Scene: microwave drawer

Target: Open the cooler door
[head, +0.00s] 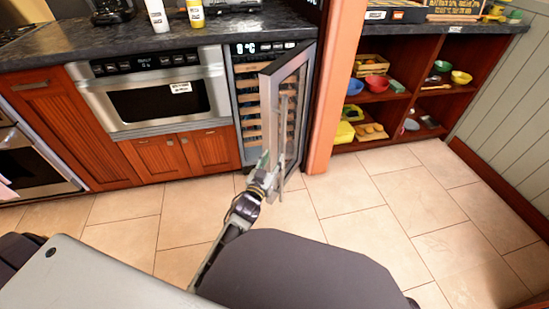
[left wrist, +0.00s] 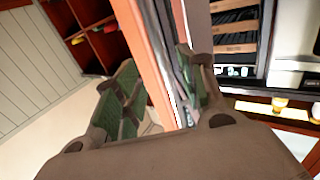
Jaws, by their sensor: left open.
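The cooler (head: 248,95) is built in under the counter, with bottles on wooden racks inside. Its glass door (head: 268,120) stands part open, swung out toward me and hinged on the right. A vertical bar handle (head: 282,125) runs along the door's outer face. My left gripper (head: 267,168) is by the lower part of the door's free side. In the left wrist view its green-padded fingers (left wrist: 155,78) are apart, with a long upright edge showing between them. I cannot tell whether they touch the door. The cooler racks (left wrist: 236,30) show at the right there. My right gripper is not in view.
A microwave drawer (head: 160,100) is left of the cooler. An orange-brown post (head: 335,80) stands just right of the door. Open shelves (head: 400,95) with bowls and food lie beyond it. The tiled floor (head: 370,215) in front is clear.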

